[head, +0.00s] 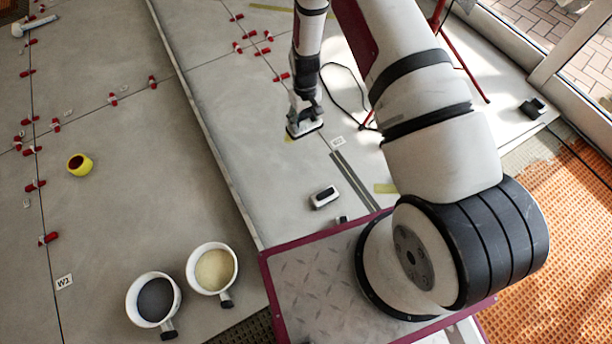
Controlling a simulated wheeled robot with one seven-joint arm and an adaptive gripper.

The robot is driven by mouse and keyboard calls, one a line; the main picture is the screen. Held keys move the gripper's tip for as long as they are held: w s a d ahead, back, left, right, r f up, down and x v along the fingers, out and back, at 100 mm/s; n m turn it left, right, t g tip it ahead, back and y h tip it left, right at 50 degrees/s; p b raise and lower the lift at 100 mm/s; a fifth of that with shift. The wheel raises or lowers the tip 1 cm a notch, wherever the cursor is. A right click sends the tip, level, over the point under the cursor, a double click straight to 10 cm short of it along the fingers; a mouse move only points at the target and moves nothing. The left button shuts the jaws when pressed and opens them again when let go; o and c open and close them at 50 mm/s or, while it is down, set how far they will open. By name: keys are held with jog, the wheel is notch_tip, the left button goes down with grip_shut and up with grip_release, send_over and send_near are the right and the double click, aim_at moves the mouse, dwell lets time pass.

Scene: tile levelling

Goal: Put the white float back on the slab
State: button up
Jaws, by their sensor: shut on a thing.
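My gripper (303,112) is at the upper middle of the head view, pointing down and shut on what looks like the white float (306,131). The float shows as a flat block with a pale edge directly under the fingers. The fingers and wrist hide much of its top. It is over or on the grey slab (270,150) to the right of the long raised strip; I cannot tell whether its underside touches the slab.
A small white block with a dark top (324,197) lies nearer on the slab. Two white cups, one with dark filling (133,291) and one with beige (192,264), stand lower left. A yellow roll (86,166) and several red clips lie left. A black cable (352,78) lies right of my gripper.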

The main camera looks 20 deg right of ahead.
jog(key=s+f+b, duration=0.1)
jog(key=f+b, duration=0.1)
jog(key=f, duration=0.5)
jog(key=s+f+b, duration=0.1)
jog(key=f+b, duration=0.1)
jog(key=f, duration=0.6)
jog(key=s+f+b, duration=0.1)
jog(key=f+b, duration=0.1)
jog(key=f, duration=0.5)
jog(key=shift+a+f, duration=0.15)
jog(key=shift+a, duration=0.1)
jog(key=shift+f+b, duration=0.95)
jog(key=shift+f, duration=1.2)
jog(key=shift+f, duration=0.1)
jog(key=o, duration=1.6)
notch_tip(320, 180, up, 12)
jog(key=p, duration=0.5)
